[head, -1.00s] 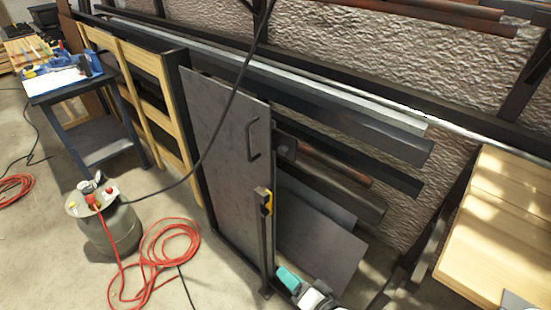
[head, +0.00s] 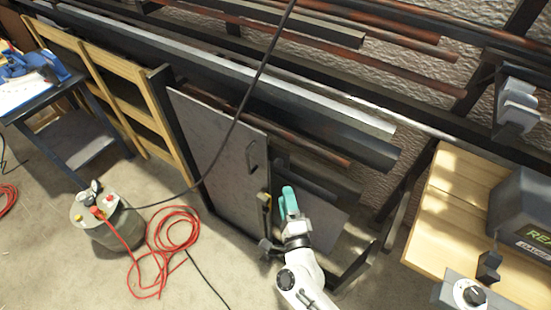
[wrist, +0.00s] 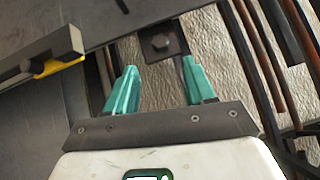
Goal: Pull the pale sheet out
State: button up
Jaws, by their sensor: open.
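A flat pale grey sheet (head: 215,140) with a dark bow handle (head: 252,155) stands upright in the rack, leaning slightly. A dark post with a yellow piece (head: 266,203) stands at its right edge. Another grey sheet (head: 328,212) shows low behind, to the right. My gripper (head: 288,200) has teal fingers and is just right of the post, in front of the rack's opening. In the wrist view my gripper (wrist: 160,75) is open and empty; a dark plate with a bolt (wrist: 160,42) shows beyond the fingers. The yellow piece (wrist: 60,66) is left of them.
Long bars and pipes (head: 330,110) lie above the sheets. A red cable (head: 165,245) and a grey canister (head: 105,225) are on the floor at left. A wooden bench (head: 445,210) stands at right. A black cable (head: 240,110) hangs across the sheet.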

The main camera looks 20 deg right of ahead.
aim_at(278, 166)
jog(key=w, duration=0.3)
jog(key=w+d, duration=0.1)
jog(key=w, duration=0.6)
jog(key=shift+w+d+r, duration=0.25)
jog(key=shift+d+r, duration=0.1)
jog(key=shift+r, duration=0.05)
grip_shut()
